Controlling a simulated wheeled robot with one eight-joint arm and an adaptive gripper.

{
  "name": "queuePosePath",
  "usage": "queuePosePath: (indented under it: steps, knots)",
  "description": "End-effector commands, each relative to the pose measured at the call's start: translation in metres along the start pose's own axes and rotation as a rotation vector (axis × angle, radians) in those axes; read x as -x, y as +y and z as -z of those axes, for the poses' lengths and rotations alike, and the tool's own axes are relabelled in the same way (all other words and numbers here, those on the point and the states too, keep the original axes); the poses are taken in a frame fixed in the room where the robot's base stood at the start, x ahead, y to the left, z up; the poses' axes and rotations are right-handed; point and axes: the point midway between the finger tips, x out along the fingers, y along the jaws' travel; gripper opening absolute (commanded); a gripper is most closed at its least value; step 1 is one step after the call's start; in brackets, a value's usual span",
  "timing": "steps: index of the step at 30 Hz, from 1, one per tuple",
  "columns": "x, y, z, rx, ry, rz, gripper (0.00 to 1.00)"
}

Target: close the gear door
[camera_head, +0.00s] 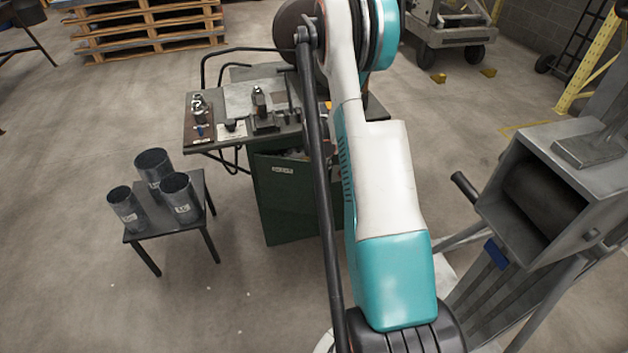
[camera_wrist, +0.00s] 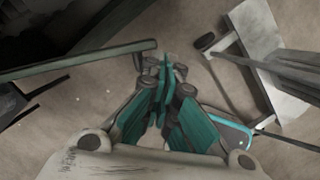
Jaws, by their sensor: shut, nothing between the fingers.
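I cannot tell for sure which part is the gear door. A green panel (camera_head: 290,200) with a small label too small to read stands at the front of the bench in the head view. Some items show just behind its top edge, and my arm covers its right side. My gripper (camera_wrist: 165,68) is shut and empty in the wrist view; it is hidden in the head view. A long greenish bar or panel edge (camera_wrist: 80,61) runs in from the left, its end close to my fingertips. I cannot tell whether they touch.
A small dark table (camera_head: 150,235) with three metal cylinders (camera_head: 181,200) stands left of the bench (camera_head: 238,95). A grey machine (camera_head: 560,185) with a box-like opening and a black-gripped handle stands at the right. Pallets (camera_head: 150,30) lie at the back left. Floor is clear in front of the panel.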

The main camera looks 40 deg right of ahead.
Motion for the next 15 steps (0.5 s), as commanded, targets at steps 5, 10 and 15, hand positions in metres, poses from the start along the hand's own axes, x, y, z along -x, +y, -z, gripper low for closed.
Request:
queuePosePath:
  steps: [5, 10, 15]
  knots:
    - [-0.009, 0.014, -0.036, -0.002, 0.000, 0.000, 0.00]
    - [-0.015, 0.027, -0.060, -0.002, 0.000, 0.001, 0.00]
    - [-0.019, 0.037, -0.075, -0.002, 0.000, 0.001, 0.00]
